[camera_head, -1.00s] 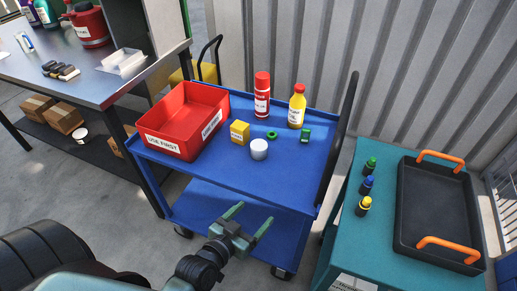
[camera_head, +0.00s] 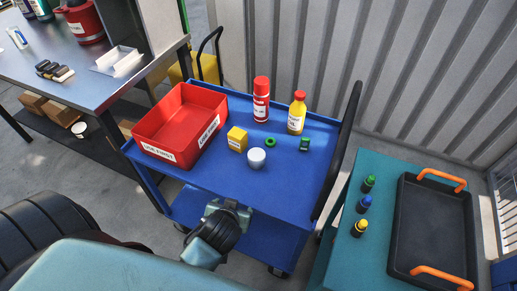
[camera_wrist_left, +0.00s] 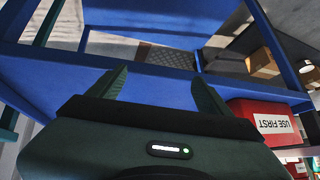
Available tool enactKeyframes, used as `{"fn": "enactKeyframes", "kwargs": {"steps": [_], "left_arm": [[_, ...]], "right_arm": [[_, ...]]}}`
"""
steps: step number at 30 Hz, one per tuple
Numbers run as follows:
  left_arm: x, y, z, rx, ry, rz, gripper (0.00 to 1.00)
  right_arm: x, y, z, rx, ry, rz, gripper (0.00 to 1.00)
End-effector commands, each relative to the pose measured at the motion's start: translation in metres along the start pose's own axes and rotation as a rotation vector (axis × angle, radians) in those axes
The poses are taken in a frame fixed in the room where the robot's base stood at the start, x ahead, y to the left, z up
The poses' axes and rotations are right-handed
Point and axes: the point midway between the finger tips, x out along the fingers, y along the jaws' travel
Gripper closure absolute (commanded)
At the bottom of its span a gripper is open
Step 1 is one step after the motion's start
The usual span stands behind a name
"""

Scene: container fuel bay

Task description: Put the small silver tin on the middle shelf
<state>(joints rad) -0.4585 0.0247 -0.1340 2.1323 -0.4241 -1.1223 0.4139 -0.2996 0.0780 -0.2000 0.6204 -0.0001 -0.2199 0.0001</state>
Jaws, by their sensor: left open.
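That view is upside down and shows the deck rim and the cart's lower deck (camera_wrist_left: 150,12). No middle shelf can be told for certain. My right gripper is out of view.
The top deck also holds a red bin (camera_head: 180,125), yellow box (camera_head: 237,139), red spray can (camera_head: 261,99), yellow bottle (camera_head: 297,113), green ring (camera_head: 270,142) and small green item (camera_head: 305,144). A metal bench (camera_head: 95,80) stands left, a teal table (camera_head: 340,215) right.

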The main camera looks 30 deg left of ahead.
Motion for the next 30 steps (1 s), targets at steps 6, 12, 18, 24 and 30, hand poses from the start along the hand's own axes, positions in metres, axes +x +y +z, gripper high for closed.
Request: {"fn": "enactKeyframes", "kwargs": {"steps": [6,12,18,24,30], "left_arm": [[0.013,-0.003,-0.040,-0.121,0.167,-0.089,0.21],[0.025,0.015,-0.081,-0.200,0.368,-0.101,0.21],[0.027,0.038,-0.108,-0.226,0.496,-0.061,0.21],[0.041,0.039,-0.119,-0.225,0.512,-0.054,0.21],[0.059,0.035,-0.130,-0.224,0.511,-0.055,0.21]], "right_arm": [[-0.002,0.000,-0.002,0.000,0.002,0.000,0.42],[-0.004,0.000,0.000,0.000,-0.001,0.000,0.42],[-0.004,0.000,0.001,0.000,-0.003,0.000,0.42],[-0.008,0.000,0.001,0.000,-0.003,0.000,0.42],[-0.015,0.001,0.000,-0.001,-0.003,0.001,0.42]]}}
